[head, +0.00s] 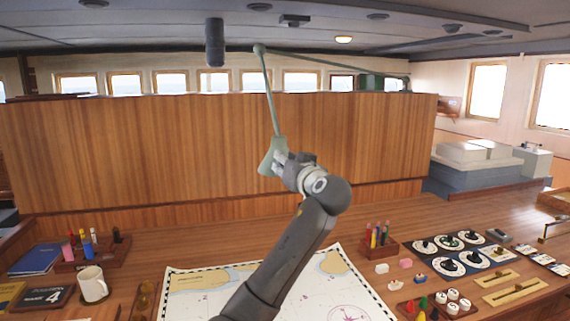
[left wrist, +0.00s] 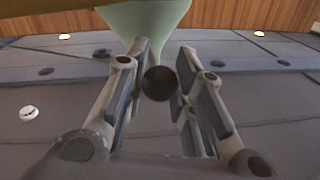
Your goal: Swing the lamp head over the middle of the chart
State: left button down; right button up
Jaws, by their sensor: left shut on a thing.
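The pale green lamp head (head: 268,159) hangs from a thin jointed lamp arm (head: 267,85) in front of the wooden panel, above the far edge of the chart. My left gripper (head: 283,158) is at the lamp head's right side, shut on it. In the left wrist view, a dark round knob (left wrist: 160,83) sits between the fingers, with the green lamp head (left wrist: 145,18) behind it. The chart (head: 210,295) lies flat on the desk, its middle partly hidden by my left arm. My right gripper is not in view.
A white mug (head: 93,284) and a pen rack (head: 90,255) stand left of the chart. A rack of coloured pens (head: 378,240), several dials (head: 448,241) and small pieces (head: 437,306) lie to its right. The wooden panel (head: 150,150) rises behind the desk.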

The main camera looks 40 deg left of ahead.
pick_arm(q)
jog(key=c, duration=1.2)
grip_release()
jog(key=shift+w+f, duration=0.15)
jog(key=v, duration=1.2)
